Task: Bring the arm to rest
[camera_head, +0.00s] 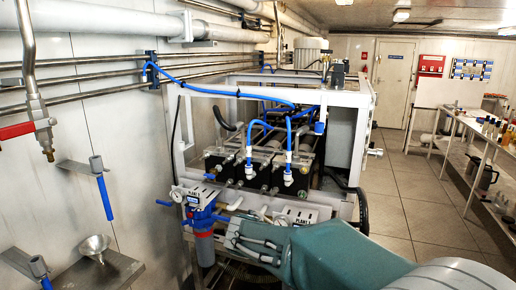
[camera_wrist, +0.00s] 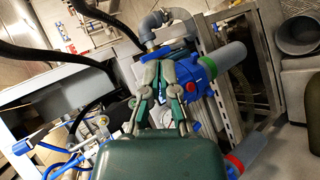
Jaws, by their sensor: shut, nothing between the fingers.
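My arm (camera_head: 340,262) is a teal link that reaches in from the lower right of the head view, towards the watermaker frame. My gripper (camera_head: 232,234) is at its far end, low in front of the frame's panel. In the wrist view my gripper (camera_wrist: 165,58) points away from the camera; its fingers are closed together and hold nothing. A blue filter housing (camera_head: 200,218) hangs just left of my gripper. In the wrist view a blue filter head (camera_wrist: 197,75) is close beside the fingers on the right; I cannot tell whether they touch.
The white watermaker frame (camera_head: 345,150) carries blue hoses and pipes. A wall shelf with a funnel (camera_head: 94,246) and a red-handled valve (camera_head: 38,125) are at left. A workbench (camera_head: 470,125) stands at right. The tiled floor (camera_head: 405,200) between is clear.

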